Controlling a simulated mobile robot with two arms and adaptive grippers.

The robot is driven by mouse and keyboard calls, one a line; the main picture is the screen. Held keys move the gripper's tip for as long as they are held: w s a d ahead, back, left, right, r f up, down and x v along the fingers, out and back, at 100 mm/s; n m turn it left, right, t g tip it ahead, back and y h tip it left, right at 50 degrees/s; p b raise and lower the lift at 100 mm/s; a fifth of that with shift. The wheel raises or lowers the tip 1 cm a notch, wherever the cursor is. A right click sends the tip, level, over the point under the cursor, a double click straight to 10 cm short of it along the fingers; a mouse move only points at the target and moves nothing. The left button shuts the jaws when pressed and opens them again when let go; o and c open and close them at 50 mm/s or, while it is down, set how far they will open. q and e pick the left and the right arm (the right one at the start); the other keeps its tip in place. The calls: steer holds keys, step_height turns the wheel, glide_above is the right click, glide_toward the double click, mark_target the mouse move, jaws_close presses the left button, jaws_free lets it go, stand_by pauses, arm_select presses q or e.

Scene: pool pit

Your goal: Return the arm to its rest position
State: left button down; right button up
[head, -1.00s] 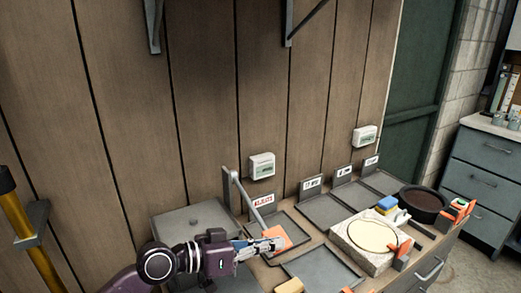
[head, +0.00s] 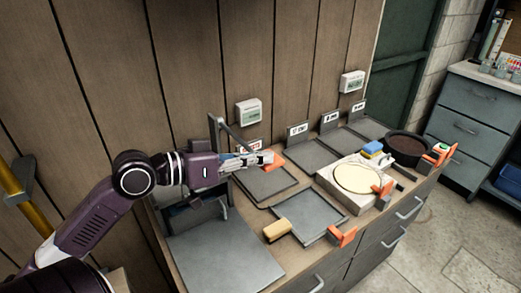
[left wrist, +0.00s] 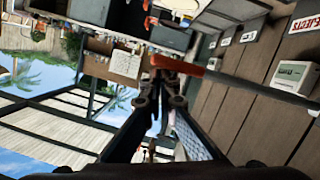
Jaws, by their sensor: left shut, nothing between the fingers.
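My left arm comes in from the left in the head view. The gripper hides part of that sign. An orange piece (head: 272,166) shows right beside the fingertips; I cannot tell whether they touch. In the left wrist view the closed fingers (left wrist: 161,72) fill the middle, with a red-orange bar just beyond them. My right gripper is not in view.
The bench holds several grey trays (head: 309,216), a tan block (head: 277,230), a stone block with a cream round top (head: 357,178), and a dark round pan (head: 407,146). A grey post (head: 213,139) stands close to the gripper. Open floor lies at the right.

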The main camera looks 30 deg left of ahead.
arm_select(q)
steer(key=shift+r, duration=0.7)
